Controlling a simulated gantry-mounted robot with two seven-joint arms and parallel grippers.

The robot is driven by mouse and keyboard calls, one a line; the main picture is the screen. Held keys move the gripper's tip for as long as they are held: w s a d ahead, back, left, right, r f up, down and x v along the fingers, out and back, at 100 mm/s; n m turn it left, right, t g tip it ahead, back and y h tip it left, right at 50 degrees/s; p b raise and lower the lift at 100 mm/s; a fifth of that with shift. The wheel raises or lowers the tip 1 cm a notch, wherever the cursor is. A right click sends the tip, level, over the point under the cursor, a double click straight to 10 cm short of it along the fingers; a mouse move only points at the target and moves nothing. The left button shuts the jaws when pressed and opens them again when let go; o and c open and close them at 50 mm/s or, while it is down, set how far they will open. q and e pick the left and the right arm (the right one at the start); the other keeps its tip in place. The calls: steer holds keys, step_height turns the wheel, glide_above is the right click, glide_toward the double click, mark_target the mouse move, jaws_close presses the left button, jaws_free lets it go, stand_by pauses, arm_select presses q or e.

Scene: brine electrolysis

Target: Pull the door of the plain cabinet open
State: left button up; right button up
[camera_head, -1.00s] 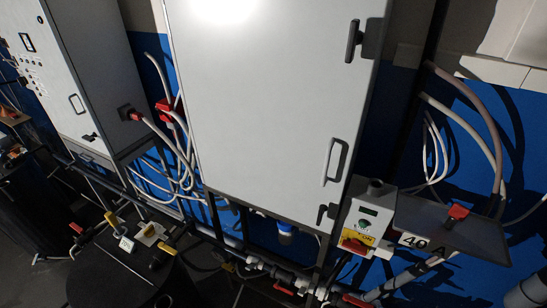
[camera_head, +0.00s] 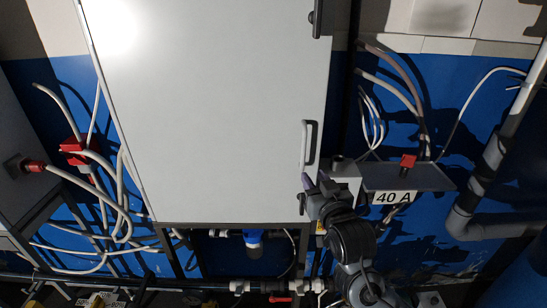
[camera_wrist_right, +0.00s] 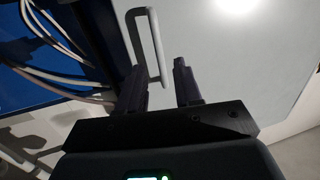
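The plain cabinet's pale grey door (camera_head: 215,110) fills the middle of the head view and looks shut. Its upright bar handle (camera_head: 309,143) is near the right edge. My right gripper (camera_head: 314,179) is just below the handle, fingers pointing up at the door. In the right wrist view the handle (camera_wrist_right: 157,40) runs down into the gap between the two dark fingers of my right gripper (camera_wrist_right: 159,66). The fingers stand apart and do not visibly clamp the bar. Contact cannot be told. My left gripper is out of view.
A shelf-like box with a 40 A label (camera_head: 394,198) and red plug is right of my arm. Cables (camera_head: 110,180) hang left of the cabinet. Pipes (camera_head: 250,286) run below.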

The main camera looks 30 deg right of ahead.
mark_target(304, 150)
steer(key=shift+t, duration=0.3)
steer(key=w+d+r+p, duration=0.1)
steer(key=w, duration=0.2)
steer(key=w+d+p, duration=0.1)
steer(key=w, duration=0.2)
steer(key=w+d+r+p, duration=0.1)
steer(key=w, duration=0.1)
steer(key=shift+w+d+r, duration=0.3)
steer(key=shift+w+r, duration=0.05)
steer(key=shift+w, duration=0.05)
steer(key=shift+w+d+f, duration=0.1)
steer(key=shift+w+d, duration=0.15)
steer(key=shift+w, duration=0.45)
jaws_close()
